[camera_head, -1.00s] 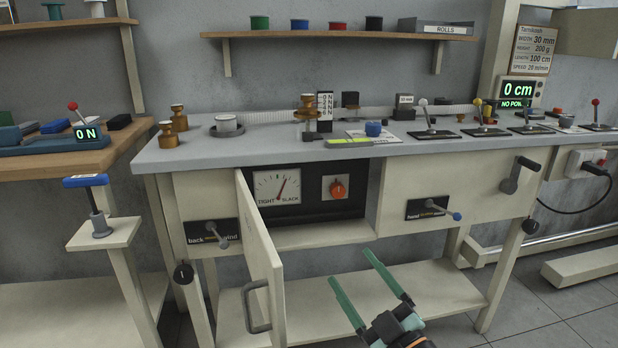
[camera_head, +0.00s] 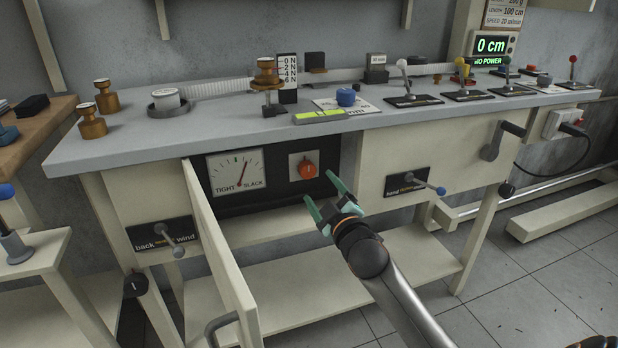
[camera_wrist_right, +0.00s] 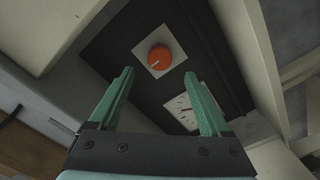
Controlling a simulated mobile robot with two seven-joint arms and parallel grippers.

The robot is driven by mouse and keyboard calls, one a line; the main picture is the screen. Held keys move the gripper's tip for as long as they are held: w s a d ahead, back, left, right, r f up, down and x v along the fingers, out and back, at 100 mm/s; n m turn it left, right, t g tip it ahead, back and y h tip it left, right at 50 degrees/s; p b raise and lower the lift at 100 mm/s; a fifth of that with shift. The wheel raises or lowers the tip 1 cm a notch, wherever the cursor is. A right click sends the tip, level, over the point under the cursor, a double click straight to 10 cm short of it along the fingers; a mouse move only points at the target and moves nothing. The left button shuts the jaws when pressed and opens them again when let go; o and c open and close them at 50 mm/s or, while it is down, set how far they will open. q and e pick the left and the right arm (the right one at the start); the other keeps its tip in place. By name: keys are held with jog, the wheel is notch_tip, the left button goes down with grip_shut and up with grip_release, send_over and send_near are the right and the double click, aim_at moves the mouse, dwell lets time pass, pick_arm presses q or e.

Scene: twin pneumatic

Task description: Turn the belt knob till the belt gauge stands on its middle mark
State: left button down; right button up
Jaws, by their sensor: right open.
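The belt knob (camera_head: 307,170) is a round orange-red knob on a white square plate, inside the open compartment under the bench top. It also shows in the right wrist view (camera_wrist_right: 158,58), ahead of the fingertips. The belt gauge (camera_head: 237,171) is a white dial marked TIGHT and SLACK. In the wrist view the gauge (camera_wrist_right: 184,110) is partly hidden behind a finger. My right gripper (camera_head: 321,192) is open and empty, in front of and just below the knob, not touching it. My left gripper is not in view.
The compartment door (camera_head: 220,250) stands open at the left of the opening. The bench top (camera_head: 230,128) lies above the knob, and a lower shelf (camera_head: 300,275) runs beneath. A small lever (camera_head: 425,185) sticks out to the right of the opening.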

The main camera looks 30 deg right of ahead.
aim_at(309, 173)
jog(key=b+x, duration=0.2)
jog(key=x, duration=0.5)
jog(key=shift+w, duration=0.4)
grip_shut()
dwell(0.3)
